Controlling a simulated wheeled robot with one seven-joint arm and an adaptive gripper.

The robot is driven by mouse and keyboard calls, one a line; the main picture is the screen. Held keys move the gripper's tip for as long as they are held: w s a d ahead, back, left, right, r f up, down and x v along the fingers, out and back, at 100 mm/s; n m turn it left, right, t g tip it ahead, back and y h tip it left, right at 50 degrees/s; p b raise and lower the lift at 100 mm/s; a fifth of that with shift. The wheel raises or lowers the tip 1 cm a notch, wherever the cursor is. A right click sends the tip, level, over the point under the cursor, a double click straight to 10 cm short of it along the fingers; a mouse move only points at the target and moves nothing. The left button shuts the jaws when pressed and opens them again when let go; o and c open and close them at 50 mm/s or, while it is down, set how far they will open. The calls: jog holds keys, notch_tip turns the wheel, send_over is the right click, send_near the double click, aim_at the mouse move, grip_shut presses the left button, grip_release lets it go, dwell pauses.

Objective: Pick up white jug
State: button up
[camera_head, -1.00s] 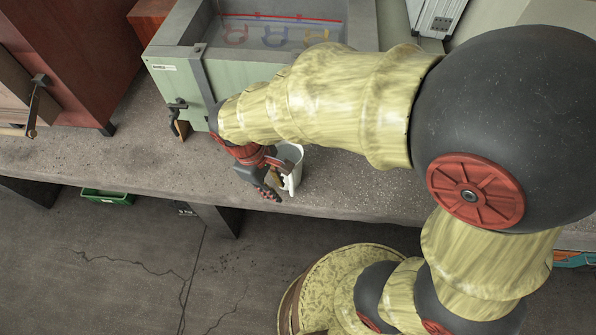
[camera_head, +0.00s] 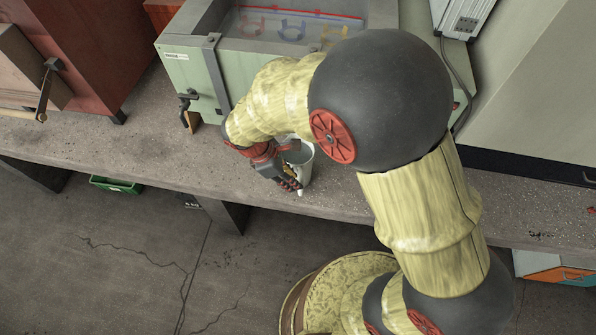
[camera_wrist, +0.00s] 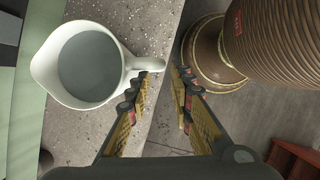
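The white jug (camera_head: 305,172) stands on the concrete bench near its front edge, partly hidden by my gripper. In the wrist view the white jug (camera_wrist: 112,91) is seen from above, with its spout to the left, a grey inside and its handle pointing right. My gripper (camera_head: 291,184) is low beside the jug on its front left side. In the wrist view my gripper (camera_wrist: 160,78) has its fingers apart, with the handle's end near the fingertips and overlapping the left one. I cannot tell whether they touch. The gap between the fingers looks empty.
A green metal box (camera_head: 240,72) with a clear-topped compartment stands behind the jug. A red-brown cabinet (camera_head: 95,50) stands at the left. A green crate (camera_head: 115,184) is on the floor below.

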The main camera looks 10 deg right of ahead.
jog(key=b+x, duration=0.2)
jog(key=x, duration=0.5)
jog(key=shift+f+b, duration=0.25)
jog(key=shift+b, duration=0.15)
jog(key=shift+r, duration=0.1)
jog(key=shift+c, duration=0.7)
jog(key=c, duration=0.4)
grip_shut()
jog(key=shift+w+r, duration=0.1)
